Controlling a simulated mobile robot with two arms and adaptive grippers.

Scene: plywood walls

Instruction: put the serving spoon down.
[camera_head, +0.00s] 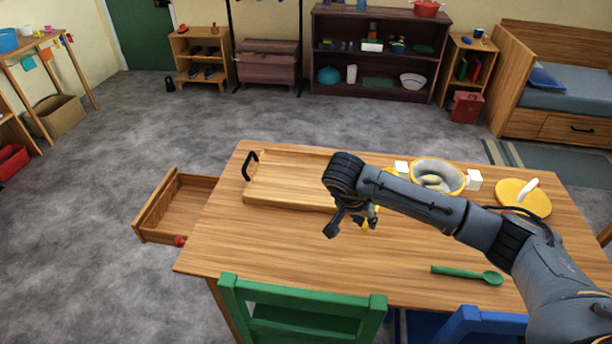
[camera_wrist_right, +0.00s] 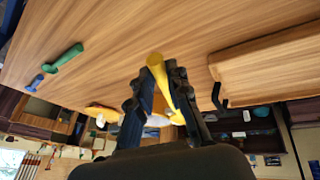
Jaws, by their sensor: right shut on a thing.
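My right gripper (camera_head: 350,222) is above the middle of the table, in front of the tray. It is shut on a yellow utensil, which I take to be the serving spoon (camera_wrist_right: 158,72). In the right wrist view the yellow piece sits between the two dark fingers of the gripper (camera_wrist_right: 160,100). In the head view only a little yellow (camera_head: 372,218) shows beside the fingers, and the arm hides the rest. I cannot tell whether it touches the wooden table (camera_head: 310,250). My left gripper is not in view.
A wooden tray (camera_head: 290,176) with black handles lies at the back left of the table. A yellow-rimmed bowl (camera_head: 455,180), white blocks and a round yellow board (camera_head: 515,196) are at the right. A green spoon (camera_head: 467,274) lies near the front. The front left is clear. A drawer (camera_head: 160,207) stands open.

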